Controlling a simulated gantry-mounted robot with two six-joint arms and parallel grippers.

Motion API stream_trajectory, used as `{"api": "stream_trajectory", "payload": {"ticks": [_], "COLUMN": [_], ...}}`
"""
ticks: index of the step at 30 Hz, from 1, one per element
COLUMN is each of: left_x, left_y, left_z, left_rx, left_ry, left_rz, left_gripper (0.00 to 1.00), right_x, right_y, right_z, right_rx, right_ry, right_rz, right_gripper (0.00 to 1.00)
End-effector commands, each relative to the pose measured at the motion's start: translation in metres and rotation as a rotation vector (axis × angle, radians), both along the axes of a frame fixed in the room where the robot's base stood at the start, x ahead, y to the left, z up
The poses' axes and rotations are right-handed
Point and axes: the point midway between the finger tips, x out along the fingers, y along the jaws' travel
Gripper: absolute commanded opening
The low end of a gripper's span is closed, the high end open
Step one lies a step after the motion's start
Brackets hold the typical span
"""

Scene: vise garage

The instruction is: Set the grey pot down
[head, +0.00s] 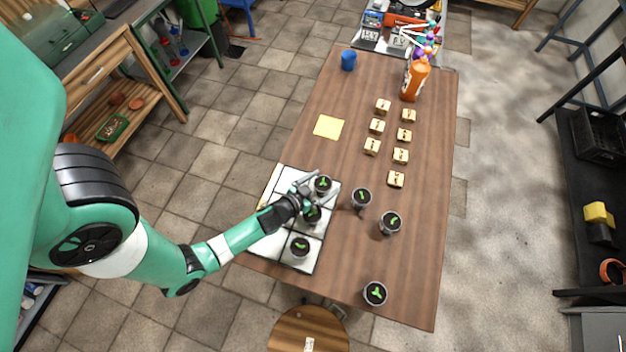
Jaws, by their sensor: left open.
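Several small grey pots with dark soil and green sprouts are in the head view. Three stand on the white tiled board: one at the back (323,185), one in the middle (312,215) and one at the front (300,248). Three others stand on the wooden table to the right: pots (361,197), (390,223) and (375,293). My left gripper (312,190) is open over the white board (268,248), close to the back and middle pots. The hand partly hides the middle pot; I cannot tell whether a finger touches either one. My right gripper is out of view.
Several small wooden blocks (396,179) stand on the table (345,260) beyond the pots. A yellow sheet (328,127), a blue cup (348,60) and an orange bottle (415,80) are farther back. A round stool (308,330) stands at the front edge.

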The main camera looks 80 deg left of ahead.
Motion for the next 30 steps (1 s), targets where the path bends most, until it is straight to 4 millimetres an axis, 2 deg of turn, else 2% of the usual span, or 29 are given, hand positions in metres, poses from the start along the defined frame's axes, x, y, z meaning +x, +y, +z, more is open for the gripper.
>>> {"api": "stream_trajectory", "payload": {"ticks": [6,12,15,20,30], "left_x": [-0.039,-0.076,-0.087,-0.093,-0.094], "left_y": [-0.023,-0.043,-0.049,-0.053,-0.053], "left_z": [0.016,0.031,0.036,0.042,0.044], "left_rx": [-0.001,-0.002,0.000,-0.001,0.000], "left_ry": [0.004,0.001,0.002,0.002,0.001], "left_rz": [-0.001,-0.002,-0.002,-0.001,0.000], "left_gripper": [1.00,1.00,1.00,1.00,1.00], "right_x": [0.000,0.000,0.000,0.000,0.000], "right_y": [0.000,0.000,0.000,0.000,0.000], "right_z": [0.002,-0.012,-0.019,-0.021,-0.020], "right_rx": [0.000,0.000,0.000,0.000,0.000], "right_ry": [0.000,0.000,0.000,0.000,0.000], "right_rz": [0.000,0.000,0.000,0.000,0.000], "right_gripper": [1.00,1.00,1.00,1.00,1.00]}}
